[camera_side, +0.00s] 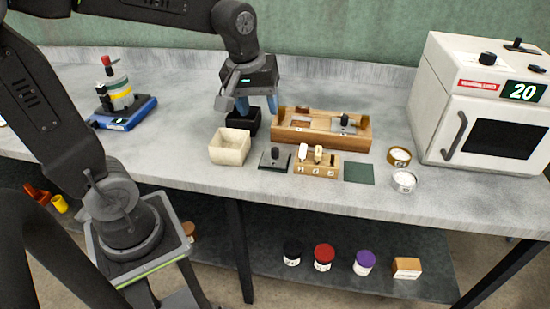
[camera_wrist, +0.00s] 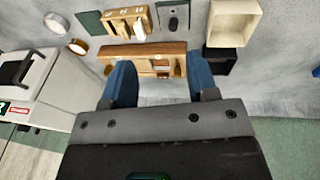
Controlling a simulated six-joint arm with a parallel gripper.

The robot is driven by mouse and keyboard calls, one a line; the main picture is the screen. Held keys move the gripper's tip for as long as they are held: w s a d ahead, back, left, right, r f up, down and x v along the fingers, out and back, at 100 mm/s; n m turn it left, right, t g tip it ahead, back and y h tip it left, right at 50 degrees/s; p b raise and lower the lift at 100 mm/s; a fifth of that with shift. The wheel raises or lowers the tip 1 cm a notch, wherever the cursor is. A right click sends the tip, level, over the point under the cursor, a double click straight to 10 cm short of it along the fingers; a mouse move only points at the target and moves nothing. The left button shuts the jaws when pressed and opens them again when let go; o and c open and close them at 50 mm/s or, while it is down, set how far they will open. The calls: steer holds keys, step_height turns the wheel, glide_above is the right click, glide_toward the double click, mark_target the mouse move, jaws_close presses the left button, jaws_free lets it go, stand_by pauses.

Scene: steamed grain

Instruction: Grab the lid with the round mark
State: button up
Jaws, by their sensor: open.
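A dark square plate with an upright black knob (camera_side: 275,157) lies flat on the counter and looks like a lid; it also shows in the wrist view (camera_wrist: 174,22). A smaller light piece with a dark knob (camera_side: 344,123) sits on the right part of the long wooden tray (camera_side: 290,135). No round mark can be made out on either. My gripper (camera_side: 258,104), with blue fingers, is open and empty above the counter, behind the dark box and left of the wooden tray's back. In the wrist view its fingers (camera_wrist: 160,75) spread in front of the tray.
A cream open box (camera_side: 230,147) and a dark open box (camera_side: 243,121) stand left of the dark plate. A wooden holder (camera_side: 317,169), green square (camera_side: 358,173) and two round tins (camera_side: 399,157) (camera_side: 404,181) lie right. A white oven (camera_side: 490,110) stands far right.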

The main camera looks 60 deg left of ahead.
steer(key=w+a+f+n+g, duration=0.3)
steer(key=w+a+f+n, duration=0.4)
steer(key=w+f+n, duration=0.15)
glide_above(275, 149)
steer(key=f, duration=0.7)
steer(key=shift+s+d, duration=0.1)
steer(key=shift+d, duration=0.15)
steer(key=shift+a+f, duration=0.15)
steer(key=shift+f, duration=1.3)
steer(key=shift+a+f, duration=0.1)
steer(key=shift+f, duration=1.35)
steer(key=shift+c, duration=0.2)
jaws_close()
steer(key=shift+r, duration=0.15)
